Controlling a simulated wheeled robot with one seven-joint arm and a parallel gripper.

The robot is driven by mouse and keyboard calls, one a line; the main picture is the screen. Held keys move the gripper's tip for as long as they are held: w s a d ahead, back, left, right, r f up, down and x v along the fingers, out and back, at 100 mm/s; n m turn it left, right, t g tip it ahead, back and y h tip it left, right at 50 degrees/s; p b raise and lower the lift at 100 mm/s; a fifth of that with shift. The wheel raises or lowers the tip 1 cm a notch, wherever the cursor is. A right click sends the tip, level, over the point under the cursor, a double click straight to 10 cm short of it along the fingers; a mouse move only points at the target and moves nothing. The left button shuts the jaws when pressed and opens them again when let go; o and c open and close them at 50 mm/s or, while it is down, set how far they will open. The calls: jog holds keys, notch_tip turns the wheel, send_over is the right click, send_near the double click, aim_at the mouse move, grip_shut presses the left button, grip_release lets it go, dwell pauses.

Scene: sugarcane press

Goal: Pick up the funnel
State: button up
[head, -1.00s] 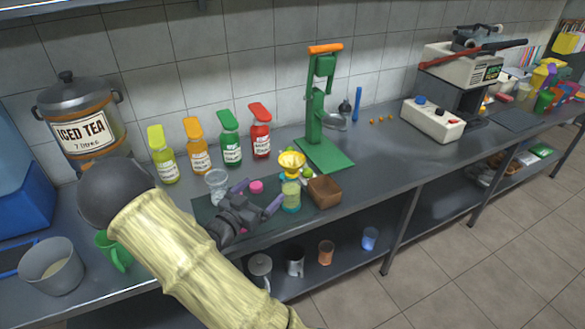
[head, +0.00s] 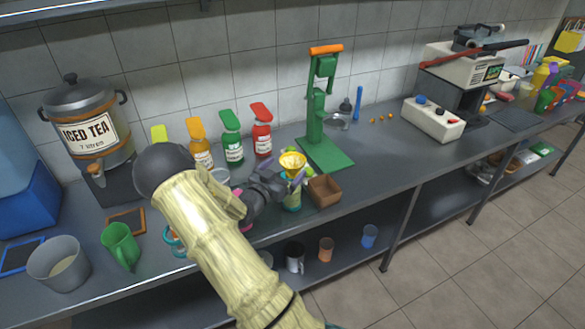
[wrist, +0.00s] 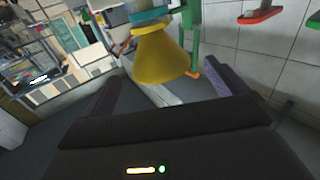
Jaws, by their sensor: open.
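The yellow funnel (head: 293,160) sits wide mouth up on a small jar (head: 291,203) near the counter's front edge. My gripper (head: 286,184) is open, reaching in from the left at about the height of the funnel's lower part and the jar's top. In the wrist view, which is upside down, the funnel (wrist: 160,57) shows ahead and between my two fingers (wrist: 163,82), with a teal band and the jar's top beyond it. The fingers are not closed on it. Whether either finger touches it I cannot tell.
A brown wooden box (head: 324,191) stands close to the right of the jar. The green press (head: 318,125) is behind. Syrup bottles (head: 232,138) line the wall.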

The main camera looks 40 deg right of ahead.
aim_at(293, 160)
jog(key=x, duration=0.1)
jog(key=p+x, duration=0.1)
jog(key=x, duration=0.1)
jog(key=p+x, duration=0.1)
jog(key=shift+d+r, duration=0.15)
jog(key=shift+r, duration=0.1)
jog(key=shift+w+d+f, duration=0.1)
jog(key=shift+w+d, duration=0.1)
jog(key=shift+d, duration=0.25)
jog(key=c, duration=1)
